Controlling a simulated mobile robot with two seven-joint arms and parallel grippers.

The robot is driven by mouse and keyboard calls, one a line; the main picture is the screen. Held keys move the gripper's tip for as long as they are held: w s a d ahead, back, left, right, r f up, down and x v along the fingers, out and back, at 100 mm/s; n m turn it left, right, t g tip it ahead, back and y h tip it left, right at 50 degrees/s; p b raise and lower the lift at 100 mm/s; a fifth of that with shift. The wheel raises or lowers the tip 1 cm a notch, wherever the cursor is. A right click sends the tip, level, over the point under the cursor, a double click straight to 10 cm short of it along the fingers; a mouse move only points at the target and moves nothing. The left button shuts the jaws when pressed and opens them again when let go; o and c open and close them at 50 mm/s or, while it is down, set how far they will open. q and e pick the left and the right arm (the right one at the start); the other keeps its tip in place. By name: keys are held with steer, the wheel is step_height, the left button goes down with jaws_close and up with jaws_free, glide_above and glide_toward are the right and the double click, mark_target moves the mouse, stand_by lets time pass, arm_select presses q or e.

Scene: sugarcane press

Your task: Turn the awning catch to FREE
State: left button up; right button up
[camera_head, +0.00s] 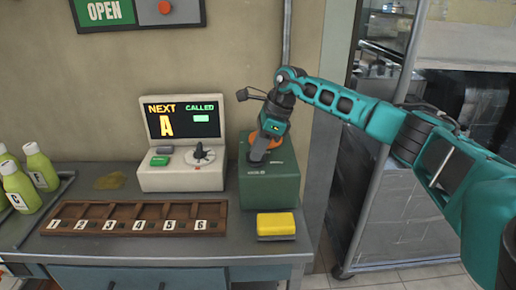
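My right arm reaches in from the right, and my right gripper (258,156) points down at the dark green box (270,190) at the right end of the counter. Its dark fingers overlap the top of the box's front. An orange part shows beside the fingers; I cannot tell what it belongs to. No catch and no FREE marking can be made out, and the gripper hides part of the box. Whether the fingers are open or shut is too small to tell. My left gripper is not in view.
A white console (182,178) with a NEXT/CALLED screen, a green button and a dial stands left of the box. A numbered wooden rack (130,207), a yellow block (276,224) and green bottles (40,167) are on the counter. An OPEN panel (105,12) hangs above.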

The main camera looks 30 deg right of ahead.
steer(key=o, duration=0.5)
steer(key=shift+s+f, duration=0.1)
steer(key=shift+f, duration=0.2)
steer(key=shift+c, duration=0.2)
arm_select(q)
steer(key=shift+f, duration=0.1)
arm_select(e)
steer(key=shift+r, duration=0.1)
arm_select(q)
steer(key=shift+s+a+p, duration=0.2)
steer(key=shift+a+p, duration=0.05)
steer(key=shift+p, duration=0.2)
arm_select(e)
steer(key=v, duration=1.3)
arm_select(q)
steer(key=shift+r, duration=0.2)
